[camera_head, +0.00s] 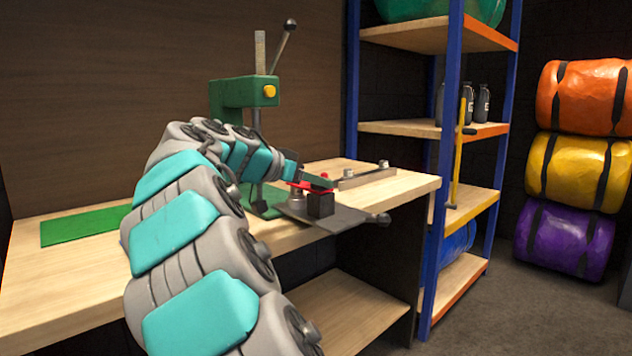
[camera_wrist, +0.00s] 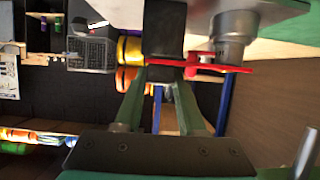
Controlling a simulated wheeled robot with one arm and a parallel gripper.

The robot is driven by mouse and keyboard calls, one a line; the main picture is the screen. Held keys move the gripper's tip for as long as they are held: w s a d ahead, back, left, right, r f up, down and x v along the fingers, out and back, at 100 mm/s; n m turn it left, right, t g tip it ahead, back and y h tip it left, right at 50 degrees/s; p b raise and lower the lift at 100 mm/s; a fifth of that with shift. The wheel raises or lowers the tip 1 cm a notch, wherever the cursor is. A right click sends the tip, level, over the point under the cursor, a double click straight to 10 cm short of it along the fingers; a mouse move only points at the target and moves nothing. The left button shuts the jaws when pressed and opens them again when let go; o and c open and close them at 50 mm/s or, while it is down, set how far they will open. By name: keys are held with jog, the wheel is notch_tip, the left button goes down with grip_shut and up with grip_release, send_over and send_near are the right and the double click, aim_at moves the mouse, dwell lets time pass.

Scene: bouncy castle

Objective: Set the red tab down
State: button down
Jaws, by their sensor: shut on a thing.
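My gripper (camera_head: 322,181) reaches over the workbench to the small metal fixture below the green press (camera_head: 240,92). In the wrist view its green fingers (camera_wrist: 165,76) close together on the red tab (camera_wrist: 225,67). In the head view the red tab (camera_head: 302,185) shows partly behind the gripper. It lies flat at the top of a black block (camera_head: 321,206) and beside a short metal post (camera_head: 297,196). The tab overlaps the post in the wrist view; I cannot tell whether it rests on it.
The wooden bench (camera_head: 85,265) carries a green mat (camera_head: 82,226), a grey plate (camera_head: 345,218) and a metal bar (camera_head: 365,176). The press lever (camera_head: 285,42) rises behind. A blue-framed shelf (camera_head: 435,130) stands at the right, with stacked coloured rolls (camera_head: 570,170) beyond.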

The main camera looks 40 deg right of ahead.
jog(key=shift+f, duration=0.2)
jog(key=c, duration=0.5)
grip_release()
jog(key=shift+r+p, duration=0.2)
jog(key=shift+p, duration=0.3)
